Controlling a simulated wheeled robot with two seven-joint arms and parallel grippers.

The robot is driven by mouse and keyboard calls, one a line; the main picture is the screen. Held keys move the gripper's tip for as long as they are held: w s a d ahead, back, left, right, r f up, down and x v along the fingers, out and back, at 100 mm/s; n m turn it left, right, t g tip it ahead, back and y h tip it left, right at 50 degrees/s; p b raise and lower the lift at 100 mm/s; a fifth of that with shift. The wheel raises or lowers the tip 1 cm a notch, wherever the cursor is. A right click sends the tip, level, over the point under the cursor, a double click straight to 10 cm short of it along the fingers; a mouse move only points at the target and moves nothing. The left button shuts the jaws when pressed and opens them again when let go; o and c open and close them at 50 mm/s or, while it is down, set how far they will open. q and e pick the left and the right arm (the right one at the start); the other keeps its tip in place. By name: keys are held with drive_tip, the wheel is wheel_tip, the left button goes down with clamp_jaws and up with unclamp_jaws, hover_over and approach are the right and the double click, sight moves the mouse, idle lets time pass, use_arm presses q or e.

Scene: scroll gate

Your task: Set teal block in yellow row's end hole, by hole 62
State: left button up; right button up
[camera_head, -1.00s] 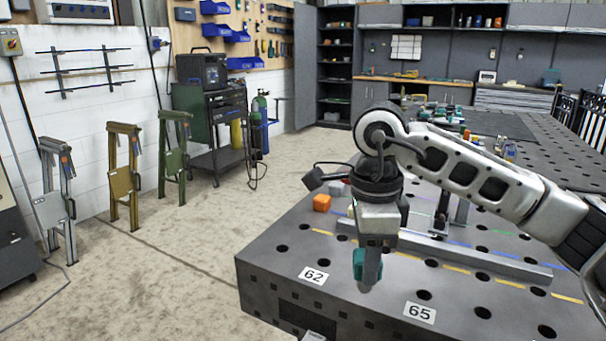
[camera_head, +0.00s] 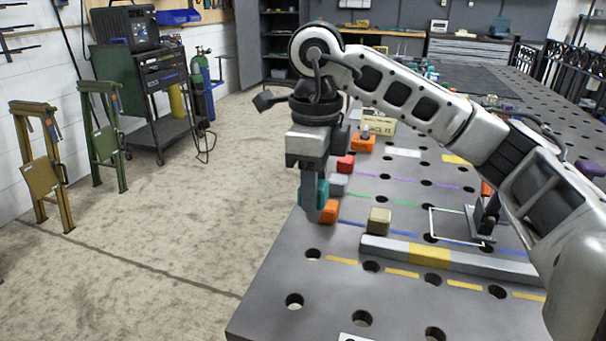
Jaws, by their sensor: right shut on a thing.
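The teal block (camera_head: 321,194) is held in my right gripper (camera_head: 312,207), pointing down over the table's left edge area, close to an orange block (camera_head: 329,212). The fingers partly hide the teal block. The yellow row is a line of yellow dashes (camera_head: 402,273) with dark holes between them on the grey table (camera_head: 290,275). Its left end hole (camera_head: 313,254) looks empty and lies nearer the camera than the gripper. A white label (camera_head: 355,338) is cut off at the bottom edge; its number cannot be read. My left gripper is not in view.
A steel bar (camera_head: 480,264) with a yellow band lies behind the yellow row. A tan block (camera_head: 379,220), a grey block (camera_head: 338,185) and a red block (camera_head: 345,163) stand near the table's left side. Open floor (camera_head: 190,240) lies left of the table.

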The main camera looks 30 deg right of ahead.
sight(314, 217)
drive_tip(key=shift+s+f+b, duration=0.2)
drive_tip(key=shift+f+b, duration=0.25)
drive_tip(key=shift+f, duration=0.15)
wheel_tip(314, 217, down, 5)
drive_tip(key=b, duration=0.3)
drive_tip(key=shift+r+b, duration=0.2)
drive_tip(key=shift+b, duration=0.1)
drive_tip(key=shift+f, duration=0.15)
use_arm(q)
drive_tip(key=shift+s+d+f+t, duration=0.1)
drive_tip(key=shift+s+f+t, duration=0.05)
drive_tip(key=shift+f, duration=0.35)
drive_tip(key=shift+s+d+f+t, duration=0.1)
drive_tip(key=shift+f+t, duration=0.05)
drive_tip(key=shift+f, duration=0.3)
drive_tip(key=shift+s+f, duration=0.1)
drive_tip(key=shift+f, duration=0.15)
use_arm(e)
drive_tip(key=shift+w+f, duration=0.1)
drive_tip(key=shift+f, duration=0.05)
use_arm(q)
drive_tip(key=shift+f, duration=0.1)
use_arm(e)
drive_tip(key=shift+f+b, duration=0.65)
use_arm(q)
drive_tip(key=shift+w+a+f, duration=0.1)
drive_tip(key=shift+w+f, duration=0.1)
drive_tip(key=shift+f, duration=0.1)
